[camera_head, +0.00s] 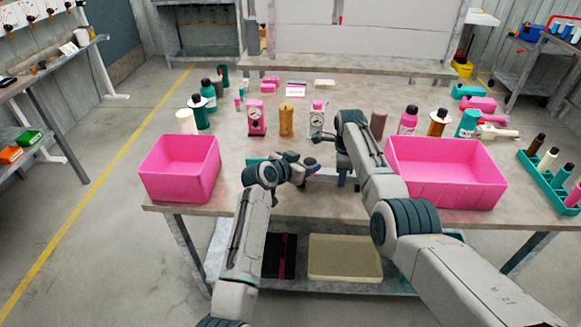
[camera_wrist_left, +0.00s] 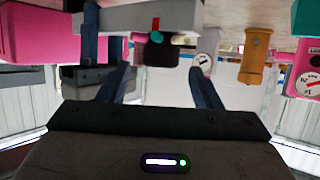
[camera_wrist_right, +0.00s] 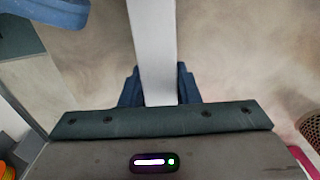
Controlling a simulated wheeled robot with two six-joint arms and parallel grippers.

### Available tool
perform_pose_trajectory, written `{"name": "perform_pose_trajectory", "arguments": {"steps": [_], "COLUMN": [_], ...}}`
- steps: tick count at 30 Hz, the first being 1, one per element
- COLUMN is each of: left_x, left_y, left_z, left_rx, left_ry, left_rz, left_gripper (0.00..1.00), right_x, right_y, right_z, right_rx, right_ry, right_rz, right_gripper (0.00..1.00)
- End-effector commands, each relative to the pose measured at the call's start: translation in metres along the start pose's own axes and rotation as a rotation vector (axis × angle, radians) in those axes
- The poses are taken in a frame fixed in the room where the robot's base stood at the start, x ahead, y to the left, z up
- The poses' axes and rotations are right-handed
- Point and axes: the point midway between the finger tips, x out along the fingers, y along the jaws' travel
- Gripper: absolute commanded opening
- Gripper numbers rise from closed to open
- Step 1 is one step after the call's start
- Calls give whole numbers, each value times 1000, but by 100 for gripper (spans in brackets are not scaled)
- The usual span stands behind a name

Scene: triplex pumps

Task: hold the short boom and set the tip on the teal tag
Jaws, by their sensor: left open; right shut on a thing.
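My right gripper (camera_head: 345,182) is shut on a pale grey-white bar, which looks like the short boom (camera_wrist_right: 152,45); the bar runs between its blue fingers in the right wrist view. In the head view a pale length of it (camera_head: 324,172) shows beside the gripper. My left gripper (camera_head: 312,163) is open, just left of the right one; its fingers stand apart with nothing between them in the left wrist view (camera_wrist_left: 155,82). A small teal patch (camera_head: 257,160) shows behind the left wrist; I cannot tell whether it is the teal tag. The boom's tip is not clear.
Pink bins stand at the left (camera_head: 180,168) and right (camera_head: 445,172) of the table. Behind the grippers are a pink gauge (camera_head: 257,118), an orange cylinder (camera_head: 286,119) and several bottles. A teal rack (camera_head: 548,180) is at the right edge.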

Motion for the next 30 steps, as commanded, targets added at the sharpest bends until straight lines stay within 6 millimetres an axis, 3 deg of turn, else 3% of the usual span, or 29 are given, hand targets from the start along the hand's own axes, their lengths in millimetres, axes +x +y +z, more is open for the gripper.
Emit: {"name": "perform_pose_trajectory", "arguments": {"steps": [6,13,20,30], "left_x": [-44,-74,-81,-74], "left_y": [-1,-1,0,-3], "left_z": [1,1,1,3], "left_rx": [2,1,1,23], "left_ry": [0,-1,-1,-18], "left_rz": [-3,-2,-1,41], "left_gripper": [58,58,58,59], "right_x": [0,0,0,0], "right_y": [0,0,0,0], "right_z": [0,0,0,0], "right_rx": [0,0,0,0], "right_ry": [0,0,0,0], "right_rz": [0,0,0,0], "right_gripper": [0,0,0,0]}}
